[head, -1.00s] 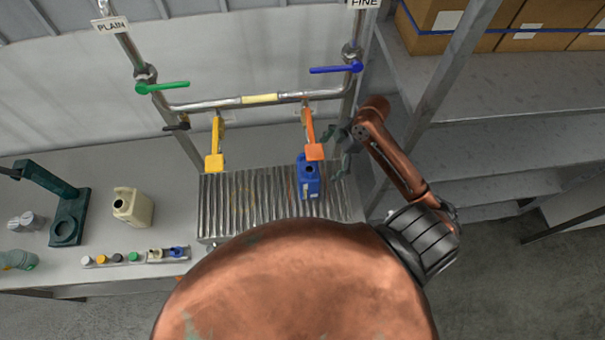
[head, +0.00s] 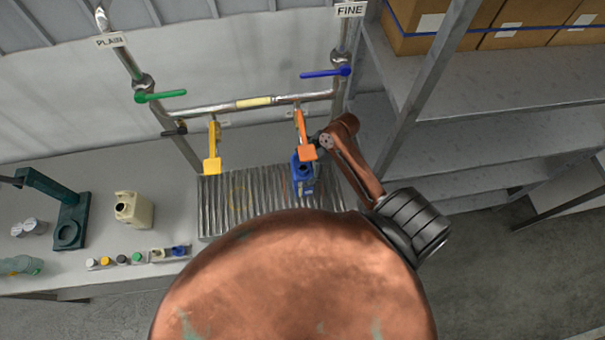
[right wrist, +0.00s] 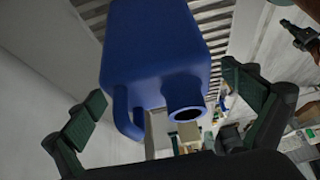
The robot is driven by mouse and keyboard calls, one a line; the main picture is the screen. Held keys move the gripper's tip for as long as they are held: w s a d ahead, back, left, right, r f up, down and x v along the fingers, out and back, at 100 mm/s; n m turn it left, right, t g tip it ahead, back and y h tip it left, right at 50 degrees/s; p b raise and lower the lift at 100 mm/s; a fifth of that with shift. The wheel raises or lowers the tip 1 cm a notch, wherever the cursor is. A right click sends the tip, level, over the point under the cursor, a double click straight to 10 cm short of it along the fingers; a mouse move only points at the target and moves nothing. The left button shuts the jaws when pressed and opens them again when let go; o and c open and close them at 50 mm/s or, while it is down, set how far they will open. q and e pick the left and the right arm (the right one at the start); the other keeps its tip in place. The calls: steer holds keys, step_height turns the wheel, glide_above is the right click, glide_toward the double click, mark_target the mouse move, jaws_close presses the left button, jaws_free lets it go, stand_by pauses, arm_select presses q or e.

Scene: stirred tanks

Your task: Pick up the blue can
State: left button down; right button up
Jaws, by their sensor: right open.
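The blue can (head: 303,180) stands upright on the ribbed metal drain tray (head: 225,205), below the orange lever (head: 306,150). In the right wrist view the blue can (right wrist: 160,60) is large and close, with its open mouth and side handle toward the camera. My right gripper (head: 318,140) is just to the right of the can, and its fingers are mostly hidden in the head view. In the right wrist view my right gripper (right wrist: 165,105) is open, with one finger on each side of the can and visible gaps. My left gripper is not in view.
A yellow lever (head: 212,150) hangs left of the orange one, below a horizontal pipe (head: 285,100). A cream can (head: 133,210) and a green stand (head: 70,220) are on the left counter. A shelf post (head: 425,110) rises on the right.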

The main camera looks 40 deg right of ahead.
steer(key=shift+c, duration=0.7)
steer(key=c, duration=2)
